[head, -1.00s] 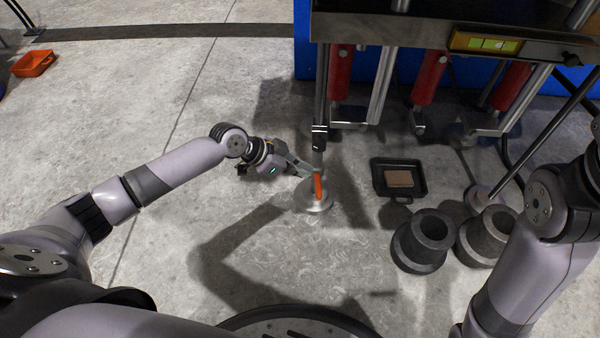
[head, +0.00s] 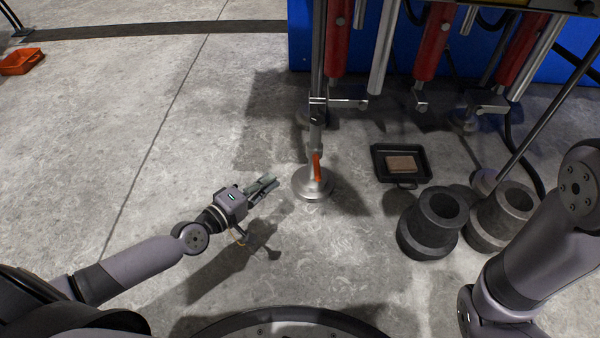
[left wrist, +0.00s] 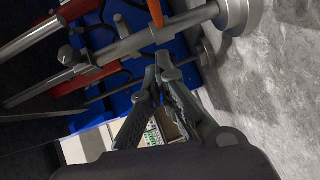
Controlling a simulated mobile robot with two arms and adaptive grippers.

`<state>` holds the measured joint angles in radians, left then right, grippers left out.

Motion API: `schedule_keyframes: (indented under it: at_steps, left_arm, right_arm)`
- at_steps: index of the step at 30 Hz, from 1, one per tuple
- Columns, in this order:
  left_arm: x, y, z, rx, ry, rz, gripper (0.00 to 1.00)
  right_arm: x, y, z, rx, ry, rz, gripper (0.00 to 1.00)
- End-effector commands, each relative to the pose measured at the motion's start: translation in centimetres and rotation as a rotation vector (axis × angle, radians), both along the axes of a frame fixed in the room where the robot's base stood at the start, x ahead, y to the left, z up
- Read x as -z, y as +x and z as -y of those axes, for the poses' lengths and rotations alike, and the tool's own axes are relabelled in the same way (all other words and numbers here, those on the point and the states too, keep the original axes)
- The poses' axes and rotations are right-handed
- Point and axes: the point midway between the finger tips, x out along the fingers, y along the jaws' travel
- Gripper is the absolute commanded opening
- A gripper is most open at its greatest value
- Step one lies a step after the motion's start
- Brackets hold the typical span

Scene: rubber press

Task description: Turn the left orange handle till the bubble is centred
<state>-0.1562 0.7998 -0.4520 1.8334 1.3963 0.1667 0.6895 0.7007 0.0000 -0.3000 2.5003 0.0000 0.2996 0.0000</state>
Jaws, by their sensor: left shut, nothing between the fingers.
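The left orange handle (head: 316,167) stands out from the left levelling foot, above its round metal base (head: 314,186). My left gripper (head: 272,184) is to the left of the foot, apart from the handle, with its fingers shut and empty. In the left wrist view, the fingertips (left wrist: 165,64) are together, and part of the orange handle (left wrist: 160,28) shows beyond them at the top. The level's yellow frame (head: 510,2) shows only as a sliver at the top edge; its bubble is out of view. My right gripper is out of view; only its arm shows at the right.
A black tray (head: 380,165) with a brown block (head: 403,163) lies right of the foot. Two dark grey flanged cylinders (head: 432,222) (head: 502,215) stand nearer my right arm. An orange bin (head: 20,61) is far left.

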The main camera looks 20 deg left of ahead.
Motion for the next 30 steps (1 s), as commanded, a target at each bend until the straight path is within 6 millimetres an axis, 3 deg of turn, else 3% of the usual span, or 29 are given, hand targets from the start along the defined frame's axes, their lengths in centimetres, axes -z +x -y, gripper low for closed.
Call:
schedule_keyframes:
  at_steps: [9,18,30]
  left_arm:
    - [0.8,6.3,2.8,0.000,-0.002,0.002,0.00]
    - [1.5,7.3,6.0,0.002,0.001,0.000,0.00]
    - [1.7,7.3,6.3,0.001,0.003,-0.001,0.00]
  right_arm:
    - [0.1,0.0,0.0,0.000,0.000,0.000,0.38]
    - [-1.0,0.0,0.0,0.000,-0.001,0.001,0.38]
    - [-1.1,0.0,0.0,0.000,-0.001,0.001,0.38]
